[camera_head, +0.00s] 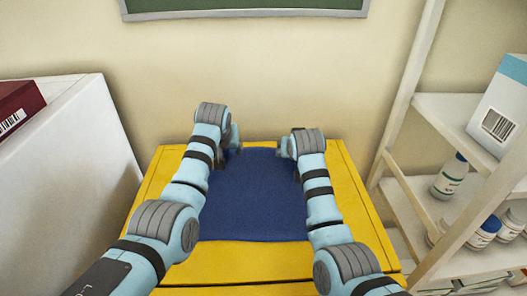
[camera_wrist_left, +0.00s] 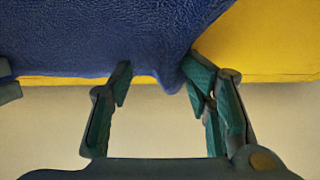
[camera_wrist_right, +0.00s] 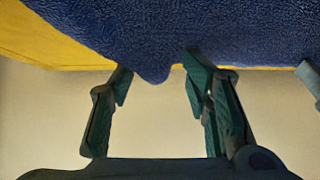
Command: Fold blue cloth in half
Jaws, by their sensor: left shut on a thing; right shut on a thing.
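The blue cloth (camera_head: 255,205) lies spread on the yellow table (camera_head: 235,265), its far edge between my two wrists. My left gripper (camera_head: 232,142) is at the far left corner. My right gripper (camera_head: 286,148) is at the far right corner. In the head view, my arms hide the cloth's sides and the fingertips.
A white cabinet (camera_head: 70,165) with a dark red box (camera_head: 18,105) stands at the left. A white shelf (camera_head: 450,110) with bottles (camera_head: 450,176) and a white-and-blue box (camera_head: 500,105) stands at the right. The table's near strip is bare.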

